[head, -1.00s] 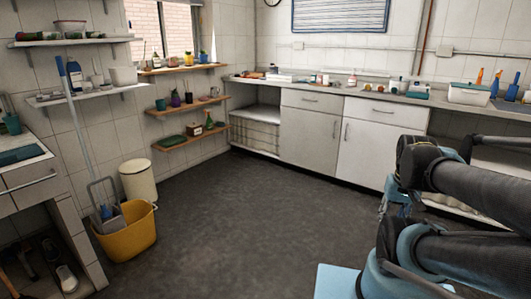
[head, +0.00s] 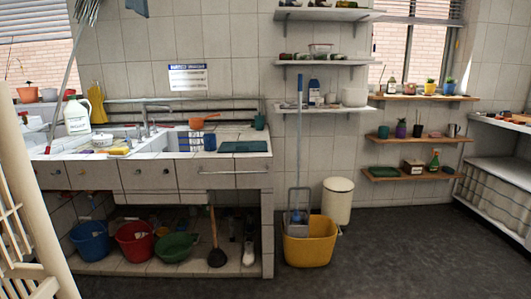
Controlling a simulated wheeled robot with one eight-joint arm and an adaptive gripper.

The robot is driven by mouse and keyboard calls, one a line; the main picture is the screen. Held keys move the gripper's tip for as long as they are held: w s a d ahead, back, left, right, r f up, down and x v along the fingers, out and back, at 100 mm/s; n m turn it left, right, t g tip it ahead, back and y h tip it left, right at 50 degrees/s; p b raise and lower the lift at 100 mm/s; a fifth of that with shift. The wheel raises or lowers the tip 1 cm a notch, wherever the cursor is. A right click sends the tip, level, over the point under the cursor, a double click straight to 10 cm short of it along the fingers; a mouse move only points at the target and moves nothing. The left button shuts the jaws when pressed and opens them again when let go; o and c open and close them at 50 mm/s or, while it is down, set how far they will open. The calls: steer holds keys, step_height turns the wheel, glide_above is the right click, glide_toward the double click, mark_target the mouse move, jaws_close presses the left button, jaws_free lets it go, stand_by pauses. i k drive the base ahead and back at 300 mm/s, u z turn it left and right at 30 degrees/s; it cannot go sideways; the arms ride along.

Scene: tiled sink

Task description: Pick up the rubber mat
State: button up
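A flat dark teal-green mat (head: 243,147), which looks like the rubber mat, lies on the tiled counter to the right of the sink. Its front edge is close to the counter's front edge. A terracotta-coloured pan or scoop (head: 203,121) and a dark blue cup (head: 210,142) stand to its left, and a green cup (head: 260,122) is behind it. Another flat green item (head: 384,171) lies on the lowest wooden shelf; I cannot tell what it is. My gripper is out of view.
A yellow mop bucket (head: 310,245) and a cream bin (head: 337,201) stand on the floor right of the counter. Several basins and a plunger (head: 216,250) sit below. A pale slatted frame (head: 25,220) fills the left foreground. The dark floor (head: 400,255) is clear at right.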

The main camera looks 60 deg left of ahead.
mark_target(230, 147)
steer(key=u, duration=2.75)
steer(key=i, duration=2.3)
steer(key=z, duration=0.5)
